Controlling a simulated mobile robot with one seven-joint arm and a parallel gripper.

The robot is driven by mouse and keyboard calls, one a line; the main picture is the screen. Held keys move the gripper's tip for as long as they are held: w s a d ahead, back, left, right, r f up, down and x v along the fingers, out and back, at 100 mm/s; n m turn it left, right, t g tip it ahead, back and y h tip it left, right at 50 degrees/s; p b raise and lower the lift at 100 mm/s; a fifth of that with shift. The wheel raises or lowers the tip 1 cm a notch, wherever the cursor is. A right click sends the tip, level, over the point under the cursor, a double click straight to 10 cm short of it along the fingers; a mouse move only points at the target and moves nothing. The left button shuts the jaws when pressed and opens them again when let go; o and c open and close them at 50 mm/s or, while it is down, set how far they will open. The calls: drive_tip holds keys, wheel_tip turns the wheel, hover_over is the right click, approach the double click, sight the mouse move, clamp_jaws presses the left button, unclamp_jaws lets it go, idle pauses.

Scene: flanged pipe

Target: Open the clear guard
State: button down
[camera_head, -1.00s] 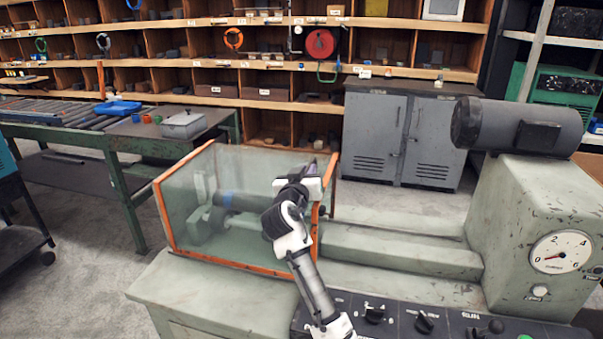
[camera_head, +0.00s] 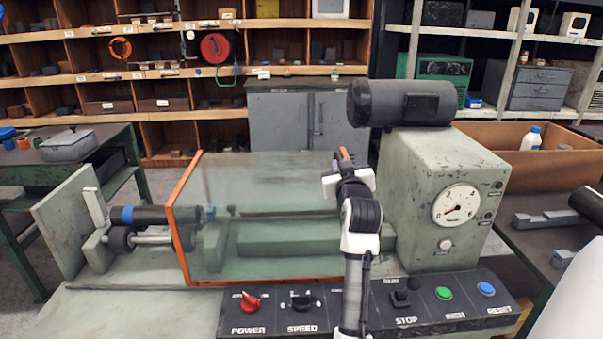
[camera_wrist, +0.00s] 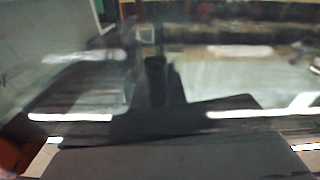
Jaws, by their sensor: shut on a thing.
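The clear guard (camera_head: 265,215) is a transparent box with orange edges on the green machine bed. It stands towards the right, its right end by the gauge housing. Left of it, the dark pipe (camera_head: 150,215) with a blue band and the rollers show uncovered; the pipe's right end reaches the guard's left orange frame. My gripper (camera_head: 344,158) is at the guard's upper right edge, shut on the guard there; the fingertips and exact grip point are partly hidden by my wrist. The wrist view is blurred, with clear panel and pale glare streaks.
The gauge housing (camera_head: 440,195) with a dark motor (camera_head: 402,103) on top stands just right of my gripper. The control panel (camera_head: 440,305) with knobs and buttons runs along the front below my arm. A cardboard box (camera_head: 490,150) is behind on the right.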

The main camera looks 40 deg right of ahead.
drive_tip(key=s+d+b, duration=0.1)
drive_tip(key=s+d, duration=0.4)
drive_tip(key=d, duration=0.2)
drive_tip(key=shift+d+b, duration=0.15)
drive_tip(key=shift+b, duration=0.2)
drive_tip(key=c, duration=1.5)
unclamp_jaws()
drive_tip(key=shift+o, duration=0.2)
drive_tip(key=b+v, duration=0.3)
drive_tip(key=v, duration=1)
drive_tip(key=shift+s+a+b, duration=0.25)
drive_tip(key=shift+s+b, duration=0.05)
drive_tip(key=shift+b, duration=0.05)
